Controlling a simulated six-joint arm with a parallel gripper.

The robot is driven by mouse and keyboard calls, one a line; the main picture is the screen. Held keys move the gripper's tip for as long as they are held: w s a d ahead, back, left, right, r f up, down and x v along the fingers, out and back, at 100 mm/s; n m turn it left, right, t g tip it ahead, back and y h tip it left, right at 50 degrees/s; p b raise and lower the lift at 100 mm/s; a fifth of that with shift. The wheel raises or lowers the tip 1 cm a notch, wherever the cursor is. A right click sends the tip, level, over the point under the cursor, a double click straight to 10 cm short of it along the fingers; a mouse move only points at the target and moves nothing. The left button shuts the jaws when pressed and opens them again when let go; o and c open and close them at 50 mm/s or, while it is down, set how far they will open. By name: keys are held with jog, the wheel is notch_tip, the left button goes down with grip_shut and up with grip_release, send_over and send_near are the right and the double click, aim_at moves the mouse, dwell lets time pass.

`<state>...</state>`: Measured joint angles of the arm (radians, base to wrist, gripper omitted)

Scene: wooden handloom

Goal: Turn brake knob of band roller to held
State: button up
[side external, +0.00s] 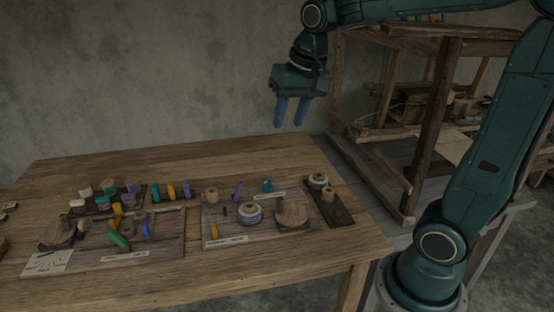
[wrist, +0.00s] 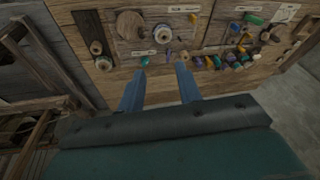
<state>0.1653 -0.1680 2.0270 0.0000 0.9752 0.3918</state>
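My gripper (side external: 290,118) hangs high above the far right part of the table, fingers pointing down. In the wrist view its two blue fingers (wrist: 161,78) stand apart with nothing between them. Below, a wooden panel (side external: 238,232) bears a large round wooden knob (side external: 292,212) and a pale spool with a blue-purple band (side external: 250,212). In the wrist view the round knob (wrist: 130,25) and the banded spool (wrist: 162,33) lie beyond the fingertips, apart from them. The labels are too small to read, so I cannot tell which piece is the band roller's brake knob or its setting.
Several coloured pegs and spools stand along the back. A dark tray (side external: 338,213) holds spools at the right. The wooden loom frame (side external: 436,130) stands behind it. The table front is clear.

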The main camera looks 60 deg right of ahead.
jog(key=w+d+f+m+g, duration=0.1)
jog(key=w+d+f+m, duration=0.2)
jog(key=w, duration=0.4)
jog(key=m+g, duration=0.3)
jog(key=m, duration=0.5)
send_over(267, 180)
notch_tip(267, 180, down, 17)
jog(key=shift+s+r+y, duration=0.1)
jog(key=shift+r+y, duration=0.05)
jog(key=shift+y, duration=0.15)
jog(key=shift+a+f, duration=0.1)
jog(key=shift+f, duration=6.75)
grip_shut()
